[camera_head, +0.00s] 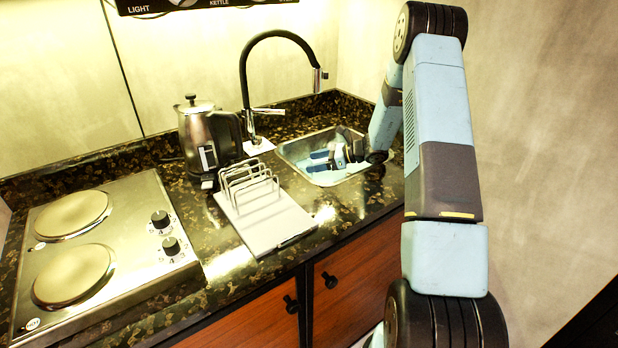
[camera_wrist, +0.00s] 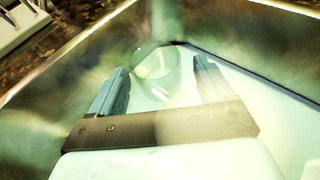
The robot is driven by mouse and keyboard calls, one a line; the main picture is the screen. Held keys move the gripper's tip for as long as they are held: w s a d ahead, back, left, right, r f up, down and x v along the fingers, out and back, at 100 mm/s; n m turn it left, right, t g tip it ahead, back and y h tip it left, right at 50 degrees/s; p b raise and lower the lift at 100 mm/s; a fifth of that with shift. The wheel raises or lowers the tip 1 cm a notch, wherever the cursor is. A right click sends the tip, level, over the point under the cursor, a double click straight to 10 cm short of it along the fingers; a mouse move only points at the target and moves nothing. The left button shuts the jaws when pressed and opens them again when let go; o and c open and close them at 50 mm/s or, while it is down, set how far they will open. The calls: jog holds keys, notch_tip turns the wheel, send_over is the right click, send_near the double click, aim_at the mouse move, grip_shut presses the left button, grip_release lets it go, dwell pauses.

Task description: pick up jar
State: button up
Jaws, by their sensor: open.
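A clear, pale-greenish round glass thing, which looks like the jar (camera_wrist: 155,64), is in the sink in the wrist view. It shows ahead of and between my two fingers, with a gap on both sides. My gripper (camera_wrist: 160,88) is open and empty, down inside the metal sink (camera_wrist: 60,75). In the head view my gripper (camera_head: 317,161) lies low in the sink (camera_head: 296,150), its blue fingers pointing left. I cannot make out the jar clearly in the head view. Its base and full height are unclear in the wrist view.
The sink walls stand close around my gripper. A black tap (camera_head: 262,40) arches behind it. A wire rack (camera_head: 250,186) on a pale board (camera_head: 268,226), a kettle (camera_head: 205,135) and a two-plate hob (camera_head: 110,245) stand to the left on the dark counter.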

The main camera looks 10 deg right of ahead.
aim_at(304, 164)
jog(key=shift+x, duration=2.35)
jog(key=shift+s, duration=0.1)
jog(key=shift+c, duration=0.4)
jog(key=shift+r, duration=0.1)
jog(key=c, duration=1.4)
